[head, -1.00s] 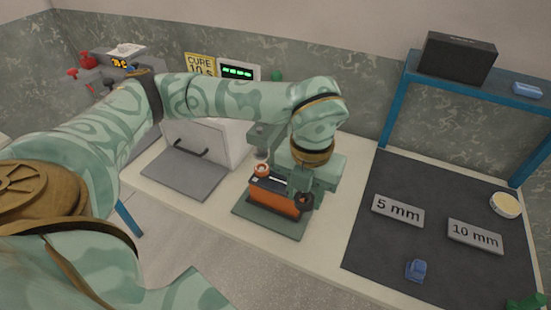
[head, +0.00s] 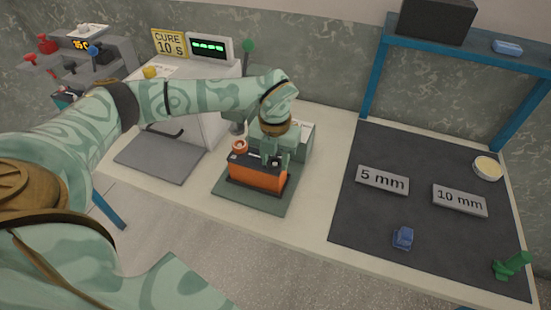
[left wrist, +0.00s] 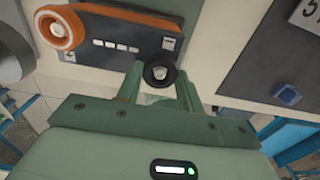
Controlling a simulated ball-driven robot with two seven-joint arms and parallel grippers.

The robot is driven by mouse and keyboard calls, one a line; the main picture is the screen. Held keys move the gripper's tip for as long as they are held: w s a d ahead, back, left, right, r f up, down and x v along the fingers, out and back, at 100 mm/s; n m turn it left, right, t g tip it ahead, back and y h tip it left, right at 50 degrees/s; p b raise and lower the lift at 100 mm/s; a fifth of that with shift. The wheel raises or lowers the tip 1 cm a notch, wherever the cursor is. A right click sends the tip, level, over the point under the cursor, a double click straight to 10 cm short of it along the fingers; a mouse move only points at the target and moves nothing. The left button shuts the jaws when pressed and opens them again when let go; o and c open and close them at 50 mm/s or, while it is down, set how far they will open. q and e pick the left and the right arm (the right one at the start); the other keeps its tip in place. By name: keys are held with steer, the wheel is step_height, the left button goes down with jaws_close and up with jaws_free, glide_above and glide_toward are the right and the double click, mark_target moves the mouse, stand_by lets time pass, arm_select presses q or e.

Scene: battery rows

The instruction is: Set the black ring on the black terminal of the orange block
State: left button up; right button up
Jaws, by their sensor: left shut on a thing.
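The orange block (head: 257,178) has a dark top and sits on a green pad (head: 228,197) on the bench. In the left wrist view its dark top (left wrist: 140,25) shows at upper left, with an orange ring (left wrist: 58,30) at its far end. The orange ring also shows in the head view (head: 240,146). My left gripper (head: 274,160) is over the block's right end, shut on the black ring (left wrist: 148,77). A pale grey spot shows through the ring's hole. I cannot tell whether this is the black terminal or whether the ring is around it. My right gripper is not in view.
A white machine with a "CURE 10 s" sign (head: 168,43) stands behind left, its grey plate (head: 160,160) in front. A dark mat (head: 350,220) at right bears "5 mm" (head: 382,180) and "10 mm" (head: 460,200) plates, a blue piece (head: 403,238) and a green piece (head: 510,266).

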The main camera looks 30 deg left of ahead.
arm_select(q)
steer(key=shift+r, duration=0.1)
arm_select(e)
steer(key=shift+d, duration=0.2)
arm_select(q)
steer(key=o, duration=0.9)
steer(key=shift+o, duration=0.2)
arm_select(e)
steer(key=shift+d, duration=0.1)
arm_select(q)
step_height(320, 180, up, 12)
steer(key=p, duration=0.2)
steer(key=shift+p, duration=0.35)
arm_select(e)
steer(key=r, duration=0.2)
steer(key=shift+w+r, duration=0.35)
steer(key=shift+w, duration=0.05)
